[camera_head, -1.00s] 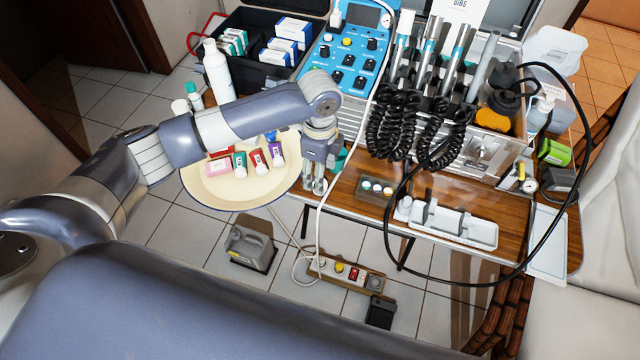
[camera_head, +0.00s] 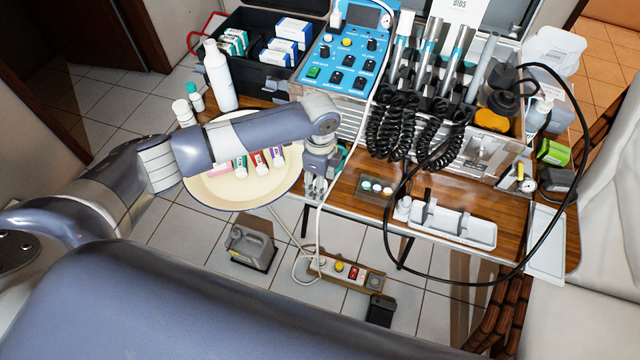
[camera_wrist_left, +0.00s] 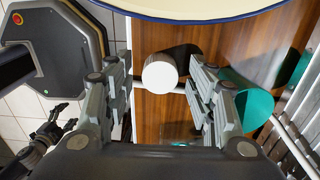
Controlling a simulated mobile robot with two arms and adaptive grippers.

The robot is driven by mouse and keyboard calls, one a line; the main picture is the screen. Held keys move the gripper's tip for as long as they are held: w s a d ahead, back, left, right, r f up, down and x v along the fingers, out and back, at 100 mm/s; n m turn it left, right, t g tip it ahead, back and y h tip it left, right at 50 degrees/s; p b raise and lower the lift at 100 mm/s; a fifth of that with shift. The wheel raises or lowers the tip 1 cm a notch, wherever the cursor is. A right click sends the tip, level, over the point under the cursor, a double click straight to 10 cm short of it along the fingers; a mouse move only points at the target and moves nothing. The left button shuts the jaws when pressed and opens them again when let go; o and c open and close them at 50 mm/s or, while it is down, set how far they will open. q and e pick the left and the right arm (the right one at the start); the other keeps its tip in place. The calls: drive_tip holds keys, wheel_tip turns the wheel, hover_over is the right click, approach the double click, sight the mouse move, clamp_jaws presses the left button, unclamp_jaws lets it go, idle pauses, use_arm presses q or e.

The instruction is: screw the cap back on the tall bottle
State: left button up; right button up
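The tall bottle (camera_head: 220,78) is white and stands upright at the back left of the table, beside the black case. My left gripper (camera_head: 315,190) is at the table's front edge, right of the cream plate and well away from the bottle. In the left wrist view its fingers (camera_wrist_left: 160,88) are apart. A small white round piece (camera_wrist_left: 160,74), apparently the cap, shows in the gap between them; I cannot tell whether the fingers touch it. The forearm hides part of the plate. A dark jointed hand, apparently my right gripper (camera_wrist_left: 48,132), shows small at the lower left.
The cream plate (camera_head: 210,195) holds several small coloured items. Two small bottles (camera_head: 183,112) stand left of the tall bottle. A blue control panel (camera_head: 345,60) and handpieces with black coiled cords (camera_head: 395,125) are behind. A white hose (camera_head: 322,220) hangs beside my left gripper.

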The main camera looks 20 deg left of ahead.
use_arm(q)
drive_tip(key=c, duration=0.5)
drive_tip(key=shift+c, duration=0.4)
drive_tip(key=shift+r, duration=0.55)
wheel_tip(320, 180, up, 3)
drive_tip(key=shift+w+f+b, duration=0.1)
drive_tip(key=shift+f+b, duration=0.1)
drive_tip(key=shift+b, duration=0.15)
drive_tip(key=s+a+r, duration=0.1)
drive_tip(key=s+a, duration=0.1)
drive_tip(key=s, duration=1.4)
drive_tip(key=shift+r+b, duration=0.15)
drive_tip(key=shift+b, duration=0.25)
